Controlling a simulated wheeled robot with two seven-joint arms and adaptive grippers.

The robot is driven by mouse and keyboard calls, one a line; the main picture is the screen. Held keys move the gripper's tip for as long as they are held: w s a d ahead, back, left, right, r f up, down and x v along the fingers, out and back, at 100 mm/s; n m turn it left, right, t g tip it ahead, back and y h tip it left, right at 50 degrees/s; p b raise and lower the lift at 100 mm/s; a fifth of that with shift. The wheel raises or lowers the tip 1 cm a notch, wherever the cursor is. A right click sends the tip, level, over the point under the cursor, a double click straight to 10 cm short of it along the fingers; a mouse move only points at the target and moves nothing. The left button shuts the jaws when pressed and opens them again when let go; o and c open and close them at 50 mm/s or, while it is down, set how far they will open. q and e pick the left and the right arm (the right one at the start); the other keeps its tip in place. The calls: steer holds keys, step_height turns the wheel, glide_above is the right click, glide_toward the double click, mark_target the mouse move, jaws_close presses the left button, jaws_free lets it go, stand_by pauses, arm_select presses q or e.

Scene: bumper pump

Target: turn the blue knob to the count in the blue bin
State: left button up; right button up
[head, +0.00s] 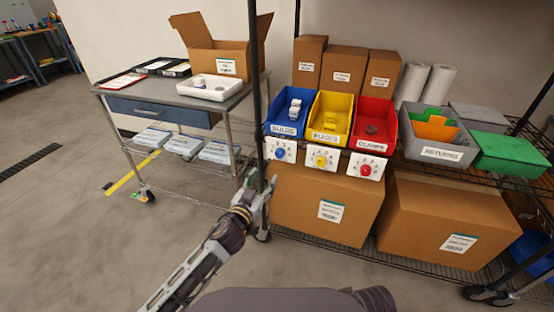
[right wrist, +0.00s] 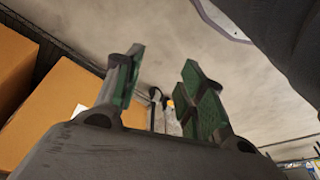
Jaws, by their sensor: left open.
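The blue bin (head: 273,129), labelled BULBS, stands on the rack shelf at the left of a row of three. It holds a few small white-and-blue boxes (head: 295,107), too small to count surely. Below it is a white dial plate with the blue knob (head: 281,153); its pointer setting is too small to read. My left gripper (head: 262,183) is open and empty, below and left of the blue knob, apart from it. My right gripper (right wrist: 162,62) shows only in the right wrist view, open with nothing between its fingers.
A yellow bin (head: 317,136) and red bin (head: 367,144) have a yellow knob (head: 320,162) and red knob (head: 366,170) below. A black rack post (head: 255,80) stands just left of the blue bin. Large cartons (head: 300,205) fill the lower shelf. A cart (head: 180,98) stands left.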

arm_select(q)
steer(key=shift+w+d, duration=0.1)
steer(key=shift+w, duration=0.05)
steer(key=b, duration=0.1)
glide_toward(279, 155)
steer(key=shift+w, duration=1.35)
steer(key=shift+w+d+b, duration=0.3)
steer(key=shift+w+d, duration=0.3)
steer(key=shift+d, duration=0.1)
steer(key=shift+x, duration=0.95)
steer(key=shift+b+x, duration=0.4)
steer(key=shift+x, duration=0.45)
steer(key=shift+w+d, duration=0.15)
steer(key=shift+w, duration=0.3)
arm_select(e)
steer(key=shift+s+a+r+t, duration=0.15)
steer(key=shift+a+r, duration=0.05)
steer(key=shift+r, duration=0.45)
steer(key=shift+s+a+r+t, duration=0.1)
steer(key=shift+a+r+t, duration=0.05)
steer(key=shift+r, duration=0.45)
steer(key=shift+w, duration=0.1)
